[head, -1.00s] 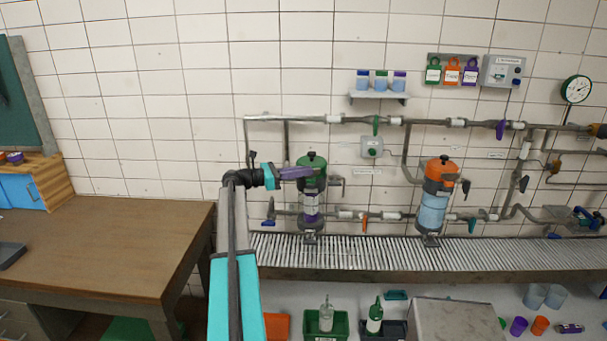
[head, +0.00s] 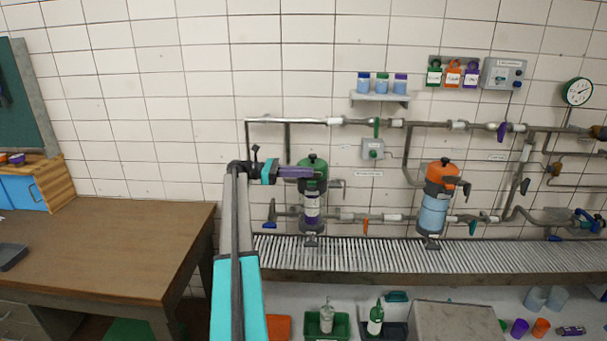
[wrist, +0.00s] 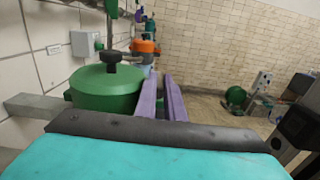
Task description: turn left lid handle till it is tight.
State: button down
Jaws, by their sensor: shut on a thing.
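The left canister has a green lid (head: 312,163) with a black knob on top; its clear body (head: 312,207) stands below. In the wrist view the green lid (wrist: 105,88) and black knob (wrist: 112,60) are left of my gripper. My gripper (head: 316,173) reaches in from the left, level, with its purple fingers across the front of the canister just under the lid. In the wrist view my gripper (wrist: 160,82) has its two fingers beside the lid's rim. It is shut on the left lid handle, which the fingers mostly hide.
The right canister (head: 434,210) with an orange lid (head: 442,172) stands farther along the grated shelf (head: 350,258). Grey pipes with coloured valves run along the wall behind. A grey wall box (head: 373,149) sits between the canisters. A wooden table (head: 100,240) is at left.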

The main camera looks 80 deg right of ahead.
jog(key=shift+s, duration=0.15)
jog(key=c, duration=2.2)
grip_release()
jog(key=shift+o, duration=0.2)
